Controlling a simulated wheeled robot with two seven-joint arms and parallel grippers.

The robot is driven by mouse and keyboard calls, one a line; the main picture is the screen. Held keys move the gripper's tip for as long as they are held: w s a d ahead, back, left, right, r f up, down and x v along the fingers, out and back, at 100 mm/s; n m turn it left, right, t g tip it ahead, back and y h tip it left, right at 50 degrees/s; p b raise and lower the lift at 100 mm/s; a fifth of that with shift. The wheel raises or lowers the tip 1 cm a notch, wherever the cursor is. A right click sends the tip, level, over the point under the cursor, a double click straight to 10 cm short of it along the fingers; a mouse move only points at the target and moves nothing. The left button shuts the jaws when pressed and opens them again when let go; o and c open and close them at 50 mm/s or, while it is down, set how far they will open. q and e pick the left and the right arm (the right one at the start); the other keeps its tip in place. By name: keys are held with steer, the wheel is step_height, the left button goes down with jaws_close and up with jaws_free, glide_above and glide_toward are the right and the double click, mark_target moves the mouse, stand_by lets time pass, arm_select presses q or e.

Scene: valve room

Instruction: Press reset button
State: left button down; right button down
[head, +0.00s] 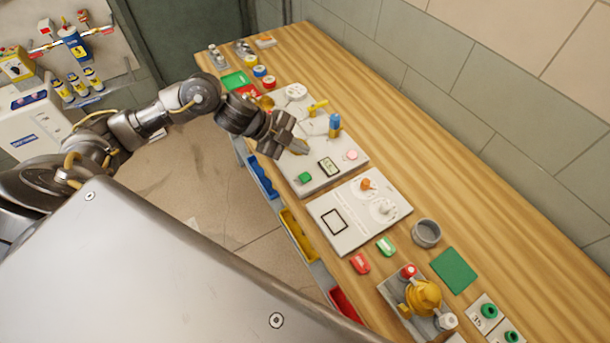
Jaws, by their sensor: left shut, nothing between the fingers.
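A light grey panel (330,172) lies on the wooden bench. It carries a green button (304,178), a small display (327,167) and a pale pink button (351,155) along its near part. I cannot read which of the two buttons is the reset button. My left gripper (300,148) comes in from the left, shut and empty, with its fingertips over this panel. They appear apart from both buttons; the height above the panel is hard to judge. My right gripper is not in view.
A blue-topped fitting (334,124) and a yellow lever (317,106) stand close behind the gripper. A second panel (353,226) with dials, a grey ring (426,232) and a yellow valve (423,297) lie further right. The bench's far right side (480,200) is clear.

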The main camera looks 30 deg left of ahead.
mark_target(301, 176)
arm_select(q)
steer(key=shift+d+f, duration=0.1)
step_height(301, 176, down, 8)
steer(key=b, duration=0.8)
steer(key=shift+f, duration=0.3)
stand_by(1.3)
steer(key=shift+f, duration=0.15)
steer(key=shift+f+b, duration=0.25)
steer(key=shift+b, duration=0.05)
